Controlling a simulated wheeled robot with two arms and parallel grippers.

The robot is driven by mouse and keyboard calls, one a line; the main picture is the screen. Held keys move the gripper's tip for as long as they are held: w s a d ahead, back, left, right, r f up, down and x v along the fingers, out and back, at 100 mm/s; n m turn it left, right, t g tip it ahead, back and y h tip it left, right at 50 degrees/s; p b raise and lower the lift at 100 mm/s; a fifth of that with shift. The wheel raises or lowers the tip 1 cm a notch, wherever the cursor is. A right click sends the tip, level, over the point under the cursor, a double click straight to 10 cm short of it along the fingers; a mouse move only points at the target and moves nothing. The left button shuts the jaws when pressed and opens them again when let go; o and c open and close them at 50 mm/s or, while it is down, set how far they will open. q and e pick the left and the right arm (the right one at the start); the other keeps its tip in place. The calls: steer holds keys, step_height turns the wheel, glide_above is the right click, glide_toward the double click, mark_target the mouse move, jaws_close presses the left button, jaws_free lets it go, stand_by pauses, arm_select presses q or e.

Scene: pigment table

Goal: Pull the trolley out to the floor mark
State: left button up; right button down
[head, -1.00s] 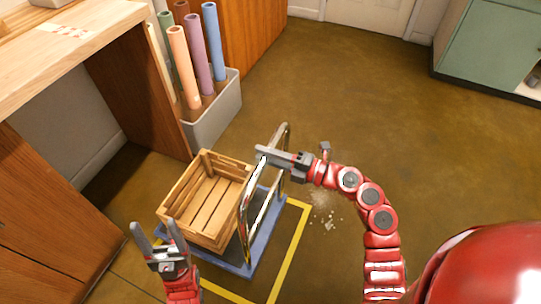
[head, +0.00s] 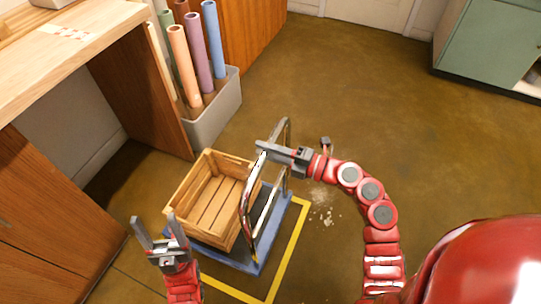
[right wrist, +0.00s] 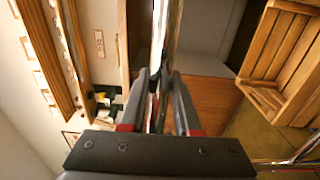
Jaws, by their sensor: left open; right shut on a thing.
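The trolley has a blue platform (head: 245,266) and a chrome push handle (head: 247,215), and it carries a slatted wooden crate (head: 212,204). My right gripper (head: 266,150) is shut on the upper part of the handle; the right wrist view shows the chrome bar between its fingers (right wrist: 158,85). The floor mark is a yellow outline (head: 287,255). Its right and near sides show, and the platform lies partly within it, its right edge close to the right line. The far left of the mark is hidden. My left gripper (head: 156,222) is open and empty, left of the crate.
A grey bin (head: 215,115) of coloured rolls stands behind the trolley, beside a wooden table (head: 70,50). A wooden cabinet (head: 45,235) is at the left. White crumbs (head: 325,205) lie right of the mark. The floor to the right is clear up to a green cabinet (head: 490,45).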

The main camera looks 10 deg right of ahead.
steer(key=shift+w+a+b, duration=0.1)
steer(key=shift+a+b, duration=0.05)
steer(key=shift+b, duration=0.2)
steer(key=shift+f+b, duration=0.85)
steer(key=shift+b, duration=0.05)
steer(key=c, duration=0.6)
jaws_free()
steer(key=shift+s, duration=0.25)
steer(key=shift+o, duration=0.2)
steer(key=shift+f, duration=0.15)
steer(key=v, duration=1.2)
steer(key=shift+p, duration=0.45)
